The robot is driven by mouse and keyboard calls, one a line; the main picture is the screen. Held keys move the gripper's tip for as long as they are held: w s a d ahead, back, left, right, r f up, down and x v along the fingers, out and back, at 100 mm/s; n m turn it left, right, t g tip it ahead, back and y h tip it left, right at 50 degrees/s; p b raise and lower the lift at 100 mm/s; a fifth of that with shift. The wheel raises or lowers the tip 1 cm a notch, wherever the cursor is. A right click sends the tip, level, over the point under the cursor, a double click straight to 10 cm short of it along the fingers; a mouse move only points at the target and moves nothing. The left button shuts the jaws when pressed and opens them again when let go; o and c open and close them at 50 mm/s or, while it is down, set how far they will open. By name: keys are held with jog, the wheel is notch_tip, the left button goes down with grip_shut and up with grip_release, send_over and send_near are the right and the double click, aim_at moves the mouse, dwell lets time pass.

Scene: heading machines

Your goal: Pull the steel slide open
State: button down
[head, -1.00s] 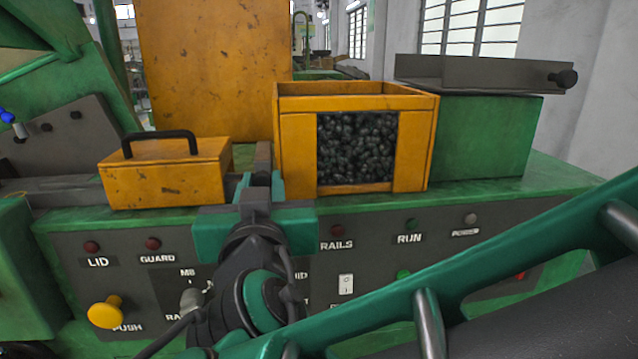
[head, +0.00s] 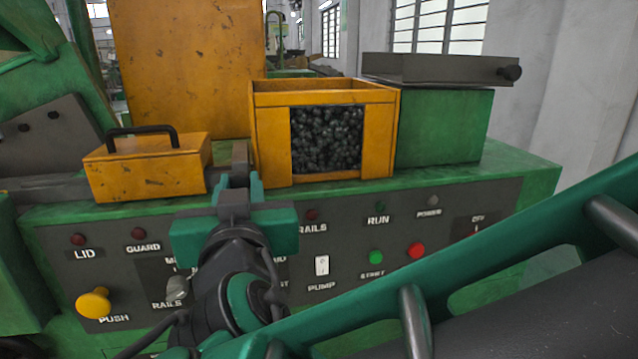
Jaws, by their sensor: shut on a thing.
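My gripper (head: 238,187) is at the front edge of the green machine bench, between the yellow box with a black handle and the yellow hopper. Its green fingers are shut on a narrow grey steel piece (head: 240,154), which rises just above them. This looks like the end of the steel slide. The fingers and wrist hide its lower part, and I cannot tell how far it runs back. My arm covers the middle of the control panel below.
The yellow box (head: 148,172) stands close on the left. The hopper (head: 272,145) of dark pieces stands close on the right. A grey tray (head: 435,68) with a black knob sits on a green block. The panel (head: 330,235) has a yellow push knob (head: 93,303), buttons and switches.

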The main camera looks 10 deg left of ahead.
jog(key=shift+s+d, duration=0.1)
jog(key=shift+d, duration=0.05)
jog(key=c, duration=1.5)
grip_release()
jog(key=shift+s, duration=0.15)
jog(key=v, duration=0.7)
jog(key=shift+s, duration=0.1)
